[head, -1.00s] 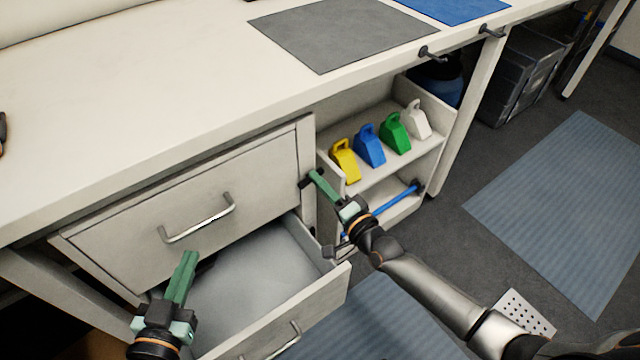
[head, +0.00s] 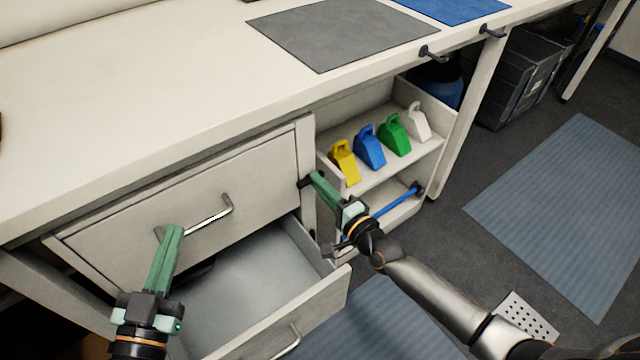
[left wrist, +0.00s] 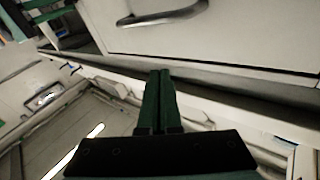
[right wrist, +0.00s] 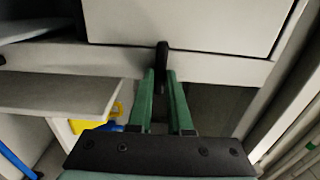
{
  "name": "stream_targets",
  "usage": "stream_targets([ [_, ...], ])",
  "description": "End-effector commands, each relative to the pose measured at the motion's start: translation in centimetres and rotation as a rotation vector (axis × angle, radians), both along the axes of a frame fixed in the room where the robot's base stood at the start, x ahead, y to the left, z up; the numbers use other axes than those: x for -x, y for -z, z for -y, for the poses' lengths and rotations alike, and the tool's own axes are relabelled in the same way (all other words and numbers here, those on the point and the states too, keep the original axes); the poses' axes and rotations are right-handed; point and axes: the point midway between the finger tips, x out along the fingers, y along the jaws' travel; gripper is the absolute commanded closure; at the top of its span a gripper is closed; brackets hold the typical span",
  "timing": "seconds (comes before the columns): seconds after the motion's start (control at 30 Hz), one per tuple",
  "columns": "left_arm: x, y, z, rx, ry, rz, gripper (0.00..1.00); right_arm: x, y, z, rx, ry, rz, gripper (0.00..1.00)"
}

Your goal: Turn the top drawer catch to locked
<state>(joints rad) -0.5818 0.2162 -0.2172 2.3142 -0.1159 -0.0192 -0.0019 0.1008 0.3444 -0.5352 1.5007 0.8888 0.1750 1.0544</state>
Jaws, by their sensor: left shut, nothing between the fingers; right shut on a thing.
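The top drawer (head: 130,220) is closed, with a metal bar handle (head: 208,220) on its front. The catch (head: 304,182) is a small black piece on the frame post at the drawer's right edge. My right gripper (head: 314,177) is shut on the catch, hiding much of it. In the right wrist view, the catch (right wrist: 162,54) stands between the green fingertips, just below the drawer front. My left gripper (head: 175,230) is shut and empty in front of the top drawer, near the left end of its handle, apart or touching I cannot tell.
A lower drawer (head: 320,300) stands pulled out below. To the right, an open shelf unit (head: 390,163) holds yellow, blue, green and white blocks, with a blue bar (head: 395,203) beneath. The bench top (head: 150,90) overhangs the drawers.

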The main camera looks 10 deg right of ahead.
Motion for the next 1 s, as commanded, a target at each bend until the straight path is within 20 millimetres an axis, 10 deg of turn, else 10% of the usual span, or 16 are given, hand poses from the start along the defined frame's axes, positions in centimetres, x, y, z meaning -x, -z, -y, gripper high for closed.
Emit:
stream_targets([
  [0.33, 0.0, 0.0, 0.0, 0.0, 0.0, -0.001, 1.0, 0.0, 0.0, 0.0, -0.001, 0.0, -0.002, 0.53],
  [0.73, -0.1, 0.2, -0.1, 0.001, -0.002, -0.025, 1.0, 1.0, 0.1, 0.4, 0.0, 0.0, -0.003, 0.53],
  [1.0, 0.6, 6.4, -0.3, -0.001, -0.028, -0.265, 1.0, 6.0, 0.0, 2.4, 0.002, -0.001, -0.006, 0.53],
])
